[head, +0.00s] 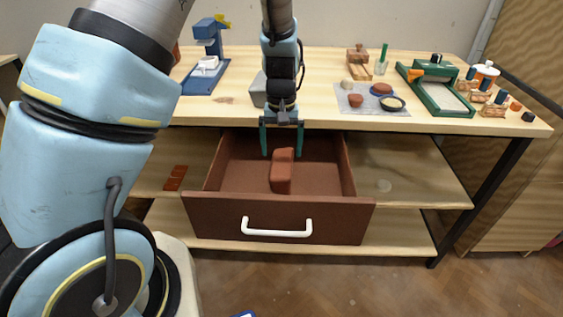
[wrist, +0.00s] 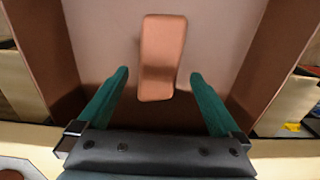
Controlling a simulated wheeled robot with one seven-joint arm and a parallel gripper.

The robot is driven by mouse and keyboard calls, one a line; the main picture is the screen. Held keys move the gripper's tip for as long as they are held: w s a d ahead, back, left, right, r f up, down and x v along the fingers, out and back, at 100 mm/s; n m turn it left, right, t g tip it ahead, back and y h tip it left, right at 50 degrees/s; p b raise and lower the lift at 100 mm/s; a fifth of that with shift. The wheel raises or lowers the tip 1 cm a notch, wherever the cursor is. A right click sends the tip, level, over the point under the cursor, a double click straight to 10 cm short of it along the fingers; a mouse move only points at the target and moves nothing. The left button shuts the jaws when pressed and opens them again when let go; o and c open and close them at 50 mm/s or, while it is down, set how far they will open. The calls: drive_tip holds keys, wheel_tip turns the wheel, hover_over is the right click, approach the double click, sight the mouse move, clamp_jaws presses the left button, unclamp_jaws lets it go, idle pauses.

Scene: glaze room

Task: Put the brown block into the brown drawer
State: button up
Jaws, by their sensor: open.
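The brown block (head: 283,170) is inside the open brown drawer (head: 220,219), near the middle of its floor. In the wrist view the brown block (wrist: 162,57) lies ahead of and between the fingertips. My gripper (head: 282,151) is above the back part of the drawer with its green fingers pointing down. In the wrist view my gripper (wrist: 160,75) is open, with a gap on both sides of the block. I cannot tell from the views whether the block rests fully on the drawer floor.
The drawer has a white handle (head: 276,228) and is pulled out below the wooden table (head: 330,118). On the table are a blue stand (head: 208,40), a grey mat (head: 352,104) with small bowls and a green frame tool (head: 440,90). Brown tiles (head: 175,178) lie on the shelf left of the drawer.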

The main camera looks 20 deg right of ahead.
sight(281, 162)
wheel_tip(281, 162, up, 6)
drive_tip(key=shift+b, duration=0.35)
drive_tip(key=s+a+r+n, duration=0.2)
drive_tip(key=a, duration=1.3)
drive_tip(key=s+a+r+n+t, duration=0.1)
drive_tip(key=s+a+r, duration=0.1)
drive_tip(key=a, duration=1.3)
drive_tip(key=shift+r+n+t, duration=0.3)
drive_tip(key=shift+r+n, duration=0.1)
drive_tip(key=shift+r, duration=0.2)
drive_tip(key=shift+a, duration=0.1)
